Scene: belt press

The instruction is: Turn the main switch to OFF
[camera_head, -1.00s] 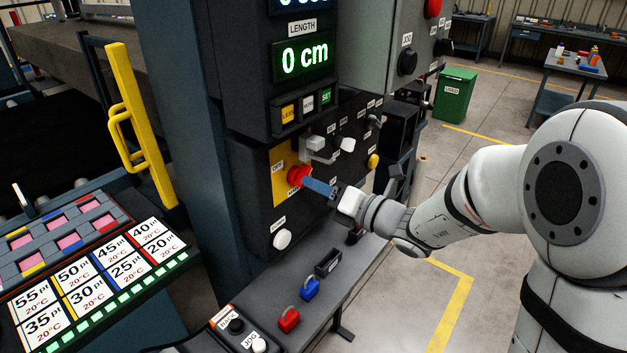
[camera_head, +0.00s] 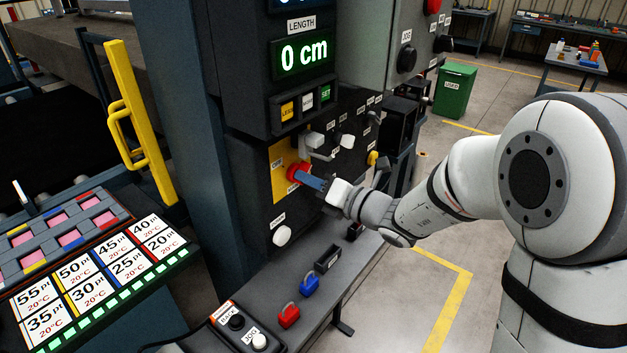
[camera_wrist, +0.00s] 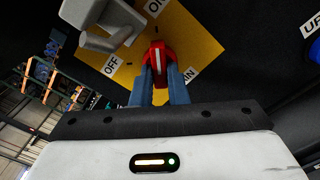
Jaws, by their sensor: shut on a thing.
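The main switch is a red rotary handle (camera_head: 297,172) on a yellow plate (camera_head: 280,184) on the dark machine panel. In the wrist view the red handle (camera_wrist: 156,60) has a white line along it. The yellow plate (camera_wrist: 190,45) carries an OFF label (camera_wrist: 112,65) at left and an ON label (camera_wrist: 155,8) at top. My gripper (camera_head: 312,181) has blue fingers reaching the handle from the right. In the wrist view its two fingers (camera_wrist: 158,82) are on both sides of the handle, shut on it. The handle's white line points roughly up in that view.
A grey bracket-like latch (camera_head: 319,146) sits just above the switch and close to it. A white knob (camera_head: 282,236) is below. A shelf with a red padlock (camera_head: 289,315) and a blue padlock (camera_head: 310,286) lies beneath. Free floor is at right.

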